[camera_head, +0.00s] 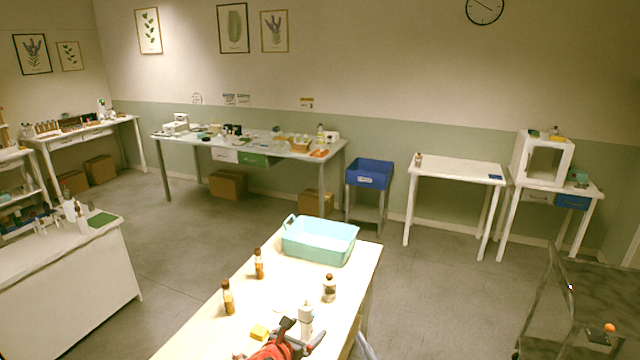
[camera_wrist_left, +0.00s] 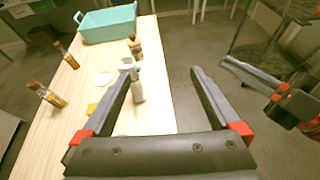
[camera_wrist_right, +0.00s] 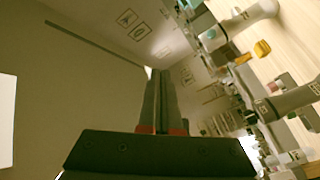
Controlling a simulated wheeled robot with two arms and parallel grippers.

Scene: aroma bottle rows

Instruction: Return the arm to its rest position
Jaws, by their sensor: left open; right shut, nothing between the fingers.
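My left gripper (camera_head: 303,334) is at the near edge of the wooden table in the head view. Its fingers are spread wide with nothing held between them in the left wrist view (camera_wrist_left: 163,70). A white spray-type bottle (camera_wrist_left: 138,88) stands on the table beyond the left finger, which partly overlaps it; the same bottle (camera_head: 306,318) shows in the head view. My right gripper (camera_wrist_right: 160,75) has its fingers together and empty, pointing toward the wall. It also shows at the right of the left wrist view (camera_wrist_left: 228,63), beyond the table's side.
The table (camera_head: 212,338) holds a teal basket (camera_head: 318,252), two amber bottles (camera_head: 228,297) (camera_head: 259,263), another bottle (camera_head: 329,288) and a yellow block (camera_head: 260,332). A white counter (camera_head: 60,285) stands left. Open floor (camera_head: 440,300) lies to the right.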

